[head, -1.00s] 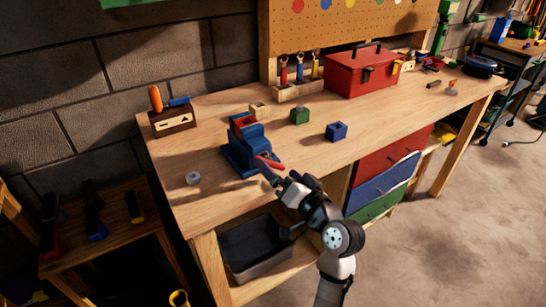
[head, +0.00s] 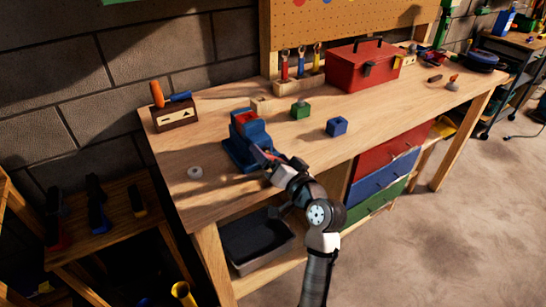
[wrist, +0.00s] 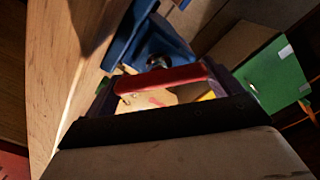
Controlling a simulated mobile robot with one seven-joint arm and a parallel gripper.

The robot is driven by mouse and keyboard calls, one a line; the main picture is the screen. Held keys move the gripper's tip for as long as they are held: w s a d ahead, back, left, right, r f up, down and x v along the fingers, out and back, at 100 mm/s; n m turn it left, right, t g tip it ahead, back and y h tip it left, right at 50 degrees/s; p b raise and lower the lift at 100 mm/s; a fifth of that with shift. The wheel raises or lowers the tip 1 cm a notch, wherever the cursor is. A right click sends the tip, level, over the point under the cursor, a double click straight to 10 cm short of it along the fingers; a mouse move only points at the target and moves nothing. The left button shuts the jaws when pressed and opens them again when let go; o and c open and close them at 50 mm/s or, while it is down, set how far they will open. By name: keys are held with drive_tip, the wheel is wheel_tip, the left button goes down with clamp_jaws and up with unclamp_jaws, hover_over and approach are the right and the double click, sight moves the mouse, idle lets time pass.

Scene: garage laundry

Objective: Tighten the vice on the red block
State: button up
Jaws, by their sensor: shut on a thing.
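The blue vice (head: 243,153) stands near the front edge of the wooden workbench. The red block (head: 243,117) sits in the top of the vice, between its jaws. In the wrist view, the blue vice body (wrist: 160,45) shows beyond the red handle (wrist: 160,78), which lies across between my fingers. My gripper (head: 270,163) is at the front of the vice, shut on the red handle; it also shows in the wrist view (wrist: 160,88). In the head view my gripper and arm hide most of the handle.
A green block (head: 300,110) and a blue block (head: 336,127) stand right of the vice. A grey ring (head: 195,172) lies to its left. A tool holder (head: 174,115) and a red toolbox (head: 362,68) stand farther back. A dark bin (head: 255,245) sits below.

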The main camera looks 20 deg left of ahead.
drive_tip(key=shift+m+p, duration=0.6)
drive_tip(key=shift+m, duration=0.4)
drive_tip(key=o, duration=0.7)
drive_tip(key=b+v, duration=0.4)
drive_tip(key=v, duration=1)
